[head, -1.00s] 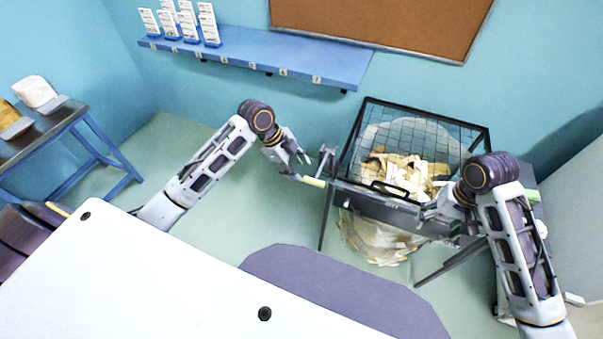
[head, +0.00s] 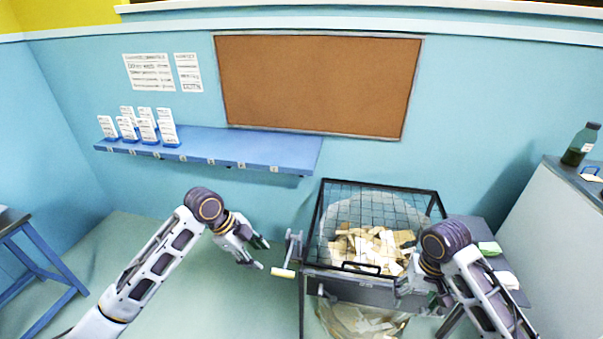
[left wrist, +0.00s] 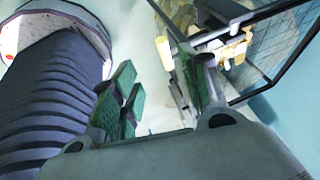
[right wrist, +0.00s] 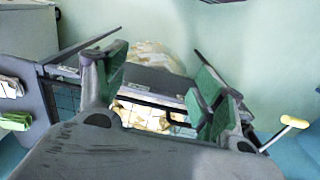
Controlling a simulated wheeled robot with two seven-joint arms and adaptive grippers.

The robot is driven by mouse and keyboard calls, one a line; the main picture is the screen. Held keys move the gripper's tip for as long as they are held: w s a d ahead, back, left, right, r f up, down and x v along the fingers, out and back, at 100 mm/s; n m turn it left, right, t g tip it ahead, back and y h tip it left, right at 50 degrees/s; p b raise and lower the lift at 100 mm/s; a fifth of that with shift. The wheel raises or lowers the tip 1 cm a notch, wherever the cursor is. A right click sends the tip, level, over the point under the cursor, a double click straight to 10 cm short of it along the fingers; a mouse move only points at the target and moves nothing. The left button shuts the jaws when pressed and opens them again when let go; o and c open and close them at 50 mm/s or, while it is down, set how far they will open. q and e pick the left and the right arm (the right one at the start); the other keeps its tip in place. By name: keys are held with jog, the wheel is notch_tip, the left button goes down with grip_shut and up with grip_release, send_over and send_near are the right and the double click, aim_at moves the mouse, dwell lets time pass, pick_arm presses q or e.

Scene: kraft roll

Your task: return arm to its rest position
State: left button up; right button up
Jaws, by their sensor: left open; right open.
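My left gripper (head: 262,254) is open and empty, in the air just left of the crank handle (head: 283,272) on the wire-topped drum (head: 340,272). Its green-padded fingers show apart in the left wrist view (left wrist: 160,100), with the drum's frame beyond them. My right gripper (head: 420,290) is at the drum's front right corner in the head view, its fingers partly hidden by my arm. In the right wrist view its fingers (right wrist: 155,85) stand apart with nothing between them, and the drum lies beyond. I cannot tell whether it touches the drum.
The drum holds pale paper slips (head: 370,245), with a clear bag (head: 355,318) below. A blue shelf (head: 220,150) with white cards (head: 145,125) is on the wall under a cork board (head: 315,85). A grey cabinet (head: 560,240) bearing a green bottle (head: 580,145) stands right.

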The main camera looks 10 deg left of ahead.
pick_arm(q)
jog(key=shift+f, duration=0.1)
pick_arm(e)
jog(key=shift+f, duration=0.1)
